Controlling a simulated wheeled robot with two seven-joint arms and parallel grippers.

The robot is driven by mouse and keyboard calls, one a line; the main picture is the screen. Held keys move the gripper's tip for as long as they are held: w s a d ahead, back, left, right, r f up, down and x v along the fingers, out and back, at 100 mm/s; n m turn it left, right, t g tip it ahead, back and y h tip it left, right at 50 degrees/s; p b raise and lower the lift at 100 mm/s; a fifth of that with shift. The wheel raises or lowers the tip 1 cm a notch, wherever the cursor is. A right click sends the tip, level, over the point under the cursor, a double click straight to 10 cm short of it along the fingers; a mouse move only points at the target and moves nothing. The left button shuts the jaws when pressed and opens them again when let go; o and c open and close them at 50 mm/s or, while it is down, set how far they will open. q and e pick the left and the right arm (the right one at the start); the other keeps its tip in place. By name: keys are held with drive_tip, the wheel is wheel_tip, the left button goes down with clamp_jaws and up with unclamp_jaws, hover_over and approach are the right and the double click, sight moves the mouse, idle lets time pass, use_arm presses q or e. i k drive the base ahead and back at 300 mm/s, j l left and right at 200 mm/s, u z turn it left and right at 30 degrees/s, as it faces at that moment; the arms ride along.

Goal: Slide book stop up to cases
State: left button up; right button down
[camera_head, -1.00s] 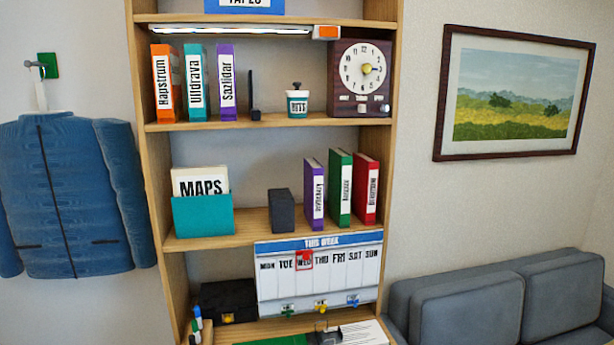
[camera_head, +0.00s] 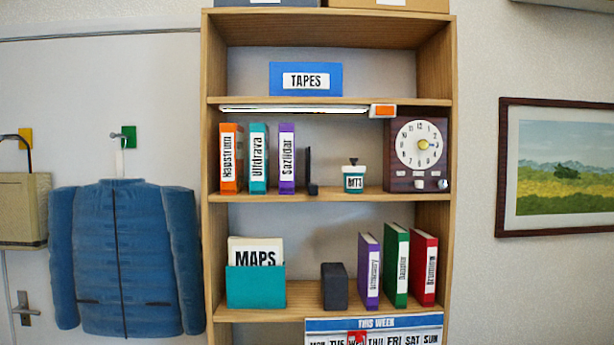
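Three cases stand upright on the upper middle shelf: orange (camera_head: 231,160), teal (camera_head: 258,160) and purple (camera_head: 287,160). A thin black book stop (camera_head: 310,172) stands on the same shelf to the right of the purple case, with a small gap between them. On the shelf below, a dark grey block (camera_head: 335,286) stands left of a leaning purple case (camera_head: 368,271), a green case (camera_head: 395,265) and a red case (camera_head: 424,268). Neither of my grippers shows in the head view.
A small teal-and-white pot (camera_head: 353,178) and a brown clock (camera_head: 417,155) stand right of the book stop. A lamp bar (camera_head: 295,109) runs under the shelf above. A teal MAPS holder (camera_head: 255,288) stands on the lower shelf. A blue jacket (camera_head: 125,255) hangs left of the shelves.

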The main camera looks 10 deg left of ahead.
sight(312, 189)
drive_tip(key=k+j, duration=0.1)
drive_tip(key=j, duration=1.6)
drive_tip(key=k+u, duration=0.05)
drive_tip(key=k, duration=0.05)
